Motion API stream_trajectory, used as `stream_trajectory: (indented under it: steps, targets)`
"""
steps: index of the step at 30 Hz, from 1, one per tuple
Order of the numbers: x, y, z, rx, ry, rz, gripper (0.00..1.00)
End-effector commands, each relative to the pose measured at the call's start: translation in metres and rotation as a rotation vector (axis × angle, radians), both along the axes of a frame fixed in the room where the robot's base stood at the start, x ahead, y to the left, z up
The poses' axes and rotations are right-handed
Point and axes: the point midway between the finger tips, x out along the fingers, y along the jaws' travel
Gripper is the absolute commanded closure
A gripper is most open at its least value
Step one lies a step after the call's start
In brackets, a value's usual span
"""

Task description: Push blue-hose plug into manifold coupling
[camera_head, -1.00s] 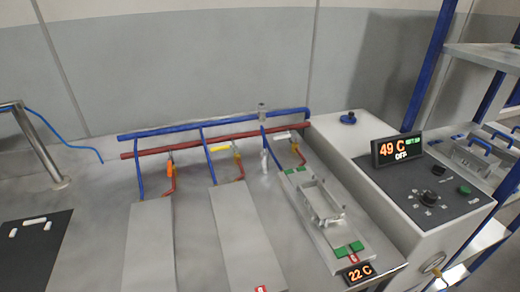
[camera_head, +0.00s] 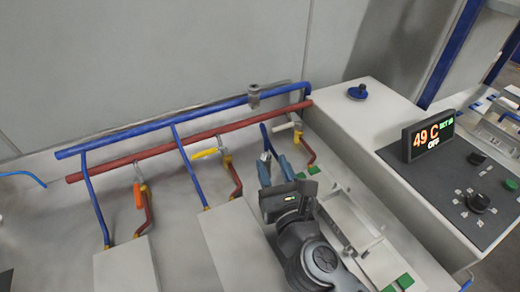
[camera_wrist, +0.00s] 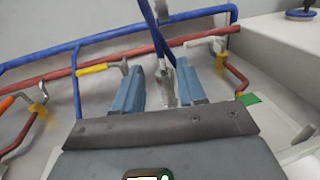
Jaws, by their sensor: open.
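The blue hose (camera_head: 264,134) hangs at the third station, by the right end of the blue manifold pipe. A pale grey plug (camera_wrist: 165,88) at its lower end shows in the wrist view. My gripper (camera_head: 276,168) is open, with its blue fingers pointing toward the pipes. In the wrist view my gripper (camera_wrist: 162,82) has one finger on each side of the plug, with visible gaps. The fingers partly hide the plug in the head view.
A red pipe (camera_head: 130,161) runs below the blue manifold pipe (camera_head: 110,143). Orange (camera_head: 138,195), yellow (camera_head: 206,153) and white (camera_head: 286,127) valve handles stick out nearby. A metal fixture (camera_head: 350,225) lies beside my arm.

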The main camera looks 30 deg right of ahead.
Motion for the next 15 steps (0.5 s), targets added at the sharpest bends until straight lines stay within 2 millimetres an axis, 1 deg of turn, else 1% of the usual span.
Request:
stream_trajectory:
  steps: [11,15]
  targets:
    - [0.037,-0.007,0.000,0.010,-0.001,0.001,0.60]
    - [0.057,-0.013,-0.002,0.009,-0.001,-0.001,0.60]
